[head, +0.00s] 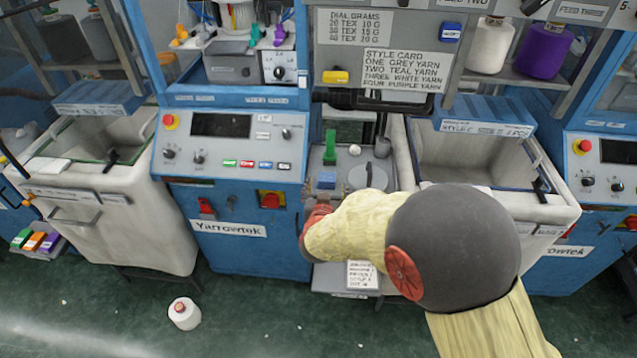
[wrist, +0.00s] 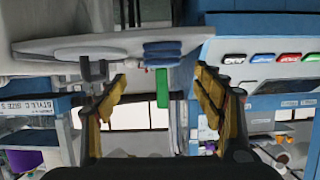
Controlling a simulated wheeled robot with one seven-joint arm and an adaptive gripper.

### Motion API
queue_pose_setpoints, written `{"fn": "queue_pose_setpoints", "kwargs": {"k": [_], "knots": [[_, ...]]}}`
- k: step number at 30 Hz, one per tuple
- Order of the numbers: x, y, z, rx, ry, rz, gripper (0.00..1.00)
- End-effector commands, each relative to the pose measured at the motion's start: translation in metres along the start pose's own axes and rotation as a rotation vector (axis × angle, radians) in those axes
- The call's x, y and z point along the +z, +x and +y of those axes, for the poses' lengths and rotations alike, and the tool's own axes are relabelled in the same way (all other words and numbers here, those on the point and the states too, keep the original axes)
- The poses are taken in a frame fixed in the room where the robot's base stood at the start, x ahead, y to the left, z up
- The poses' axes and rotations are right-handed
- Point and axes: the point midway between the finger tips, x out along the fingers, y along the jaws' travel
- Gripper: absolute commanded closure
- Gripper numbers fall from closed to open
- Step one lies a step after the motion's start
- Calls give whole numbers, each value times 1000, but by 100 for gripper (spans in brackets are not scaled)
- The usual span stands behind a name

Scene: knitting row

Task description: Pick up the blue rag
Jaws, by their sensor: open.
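The blue rag (head: 327,178) lies folded on the narrow grey counter (head: 352,163) between the blue machine and the right bin, just beyond the end of my arm. In the wrist view the rag (wrist: 162,53) shows as a small stack of blue folds on the pale surface. My gripper (wrist: 160,78) is open and empty, with its yellow fingers spread on either side of the rag's line and apart from it.
A green upright piece (head: 330,147) stands right behind the rag, with a round grey lid (head: 367,177) to its right. Control panels (head: 228,146) and a deep bin (head: 470,160) flank the counter. A white yarn cone (head: 184,313) stands on the floor.

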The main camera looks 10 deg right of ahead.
Motion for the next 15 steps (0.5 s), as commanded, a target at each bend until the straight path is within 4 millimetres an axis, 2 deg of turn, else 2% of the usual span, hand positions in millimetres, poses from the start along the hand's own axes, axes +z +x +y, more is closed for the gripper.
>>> {"fn": "queue_pose_setpoints", "kwargs": {"k": [11,15], "knots": [[2,36,-2,1,-11,5,32],[6,57,-5,0,-12,4,32]]}}
